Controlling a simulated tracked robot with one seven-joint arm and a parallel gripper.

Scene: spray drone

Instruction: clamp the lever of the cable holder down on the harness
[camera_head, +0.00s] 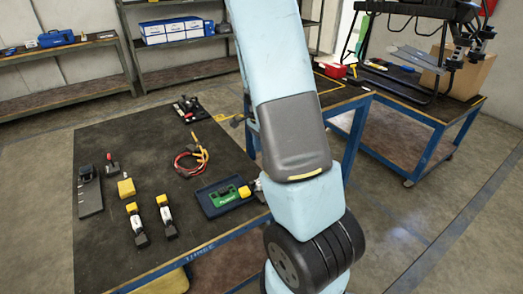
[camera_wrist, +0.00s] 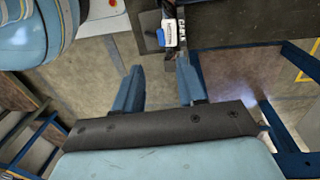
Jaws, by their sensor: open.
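The harness (camera_head: 190,160), a bundle of red, black and yellow wires, lies loosely curled in the middle of the dark work table in the head view. A small dark plate (camera_head: 190,110) with black and red fittings lies behind it, near the table's back edge. A small upright piece with a red top (camera_head: 112,166) stands at the left. I cannot tell which of these is the cable holder, nor how its lever sits. My gripper (camera_wrist: 156,72) shows in the wrist view with its two blue fingers apart and nothing between them. It is outside the head view.
The work table (camera_head: 120,265) also holds a blue tray (camera_head: 212,208) with a green board, a yellow block (camera_head: 126,188), two yellow-and-black tools and a black plate (camera_head: 90,192). Another table (camera_head: 400,105) stands at the back right; shelves line the back.

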